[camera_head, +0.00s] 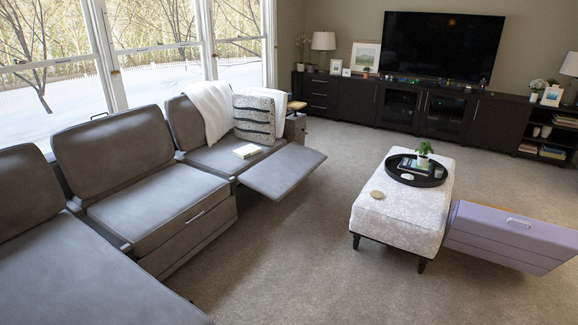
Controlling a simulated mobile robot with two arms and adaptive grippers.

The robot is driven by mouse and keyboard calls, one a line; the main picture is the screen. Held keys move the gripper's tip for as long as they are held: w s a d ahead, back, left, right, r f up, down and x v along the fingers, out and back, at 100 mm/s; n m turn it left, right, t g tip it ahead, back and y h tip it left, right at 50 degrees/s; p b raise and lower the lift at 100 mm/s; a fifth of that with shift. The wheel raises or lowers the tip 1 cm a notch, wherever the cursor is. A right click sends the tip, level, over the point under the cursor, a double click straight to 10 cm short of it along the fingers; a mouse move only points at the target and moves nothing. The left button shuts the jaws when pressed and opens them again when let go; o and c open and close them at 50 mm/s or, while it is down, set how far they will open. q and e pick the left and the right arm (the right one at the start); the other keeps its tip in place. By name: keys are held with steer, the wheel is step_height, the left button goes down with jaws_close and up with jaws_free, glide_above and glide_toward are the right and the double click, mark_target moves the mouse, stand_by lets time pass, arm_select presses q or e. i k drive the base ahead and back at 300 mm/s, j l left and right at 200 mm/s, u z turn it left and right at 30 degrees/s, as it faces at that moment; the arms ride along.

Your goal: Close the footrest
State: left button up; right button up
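A grey sectional sofa (125,165) runs along the window side on the left. The footrest (284,172) of its far seat is extended, sticking out into the room as a flat grey panel. The near seat (158,208) has its front closed, with a small light handle on its front edge. Neither of my grippers shows in the head view.
A patterned ottoman (395,222) with a dark round tray (437,178) stands right of centre, a purple box (512,236) beside it. A pillow (254,118), a white throw (212,108) and a book (247,151) lie on the far seat. Carpet (290,255) between sofa and ottoman is clear.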

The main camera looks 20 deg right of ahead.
mark_target(273, 177)
steer(key=i+l, duration=0.35)
steer(key=i, duration=0.15)
steer(key=i+l, duration=0.35)
steer(key=i, duration=0.15)
